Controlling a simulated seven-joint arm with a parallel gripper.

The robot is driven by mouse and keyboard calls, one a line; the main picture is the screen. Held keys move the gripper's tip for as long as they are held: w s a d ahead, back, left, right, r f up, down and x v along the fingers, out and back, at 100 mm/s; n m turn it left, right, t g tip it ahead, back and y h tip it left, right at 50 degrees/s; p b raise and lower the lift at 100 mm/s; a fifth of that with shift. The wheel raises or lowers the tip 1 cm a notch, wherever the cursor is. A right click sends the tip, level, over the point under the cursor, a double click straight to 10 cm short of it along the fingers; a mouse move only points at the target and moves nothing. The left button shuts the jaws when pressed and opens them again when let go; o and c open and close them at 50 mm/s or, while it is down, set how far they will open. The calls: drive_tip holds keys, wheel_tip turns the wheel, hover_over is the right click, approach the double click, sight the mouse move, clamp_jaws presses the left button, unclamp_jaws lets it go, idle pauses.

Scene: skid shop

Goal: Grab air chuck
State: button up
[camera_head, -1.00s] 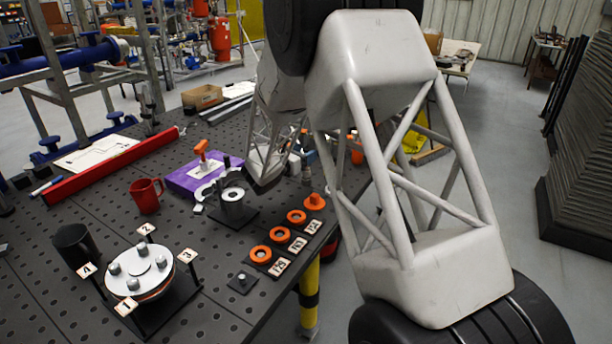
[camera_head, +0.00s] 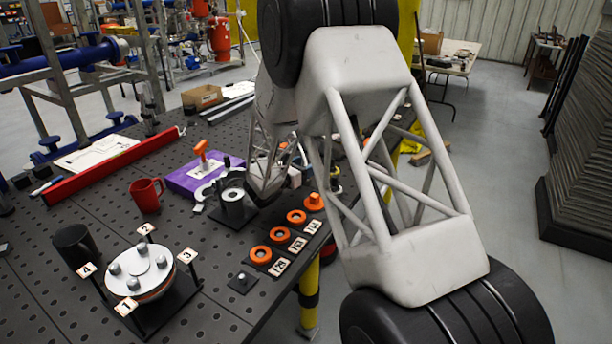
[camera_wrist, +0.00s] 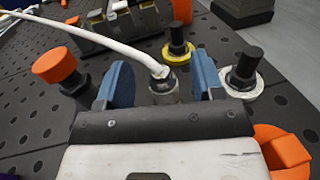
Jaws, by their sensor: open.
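In the wrist view, the air chuck (camera_wrist: 163,91) appears as a grey metal fitting on the end of a white hose (camera_wrist: 105,40) that runs off to the upper left. My gripper (camera_wrist: 161,66) is open, with one blue finger on each side of the fitting. Gaps show between the fitting and both fingers. The lower part of the fitting is hidden behind my gripper's body. In the head view, my arm covers most of that part of the table, and I cannot make out the chuck or the fingertips there.
In the wrist view, an orange-capped fitting (camera_wrist: 56,67) stands left, yellow-ringed (camera_wrist: 179,52) and cream-ringed (camera_wrist: 244,78) black-knobbed pieces stand close by, and an orange part (camera_wrist: 286,150) sits lower right. The head view shows a purple box (camera_head: 188,177) and red mug (camera_head: 146,196).

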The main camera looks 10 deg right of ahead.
drive_tip(key=shift+f, duration=0.7)
drive_tip(key=shift+w+d+f, duration=0.15)
drive_tip(key=shift+d+f, duration=0.1)
drive_tip(key=shift+x, duration=1.2)
drive_tip(key=c, duration=1)
drive_tip(key=shift+c, duration=0.2)
drive_tip(key=shift+r, duration=0.2)
wheel_tip(320, 180, up, 18)
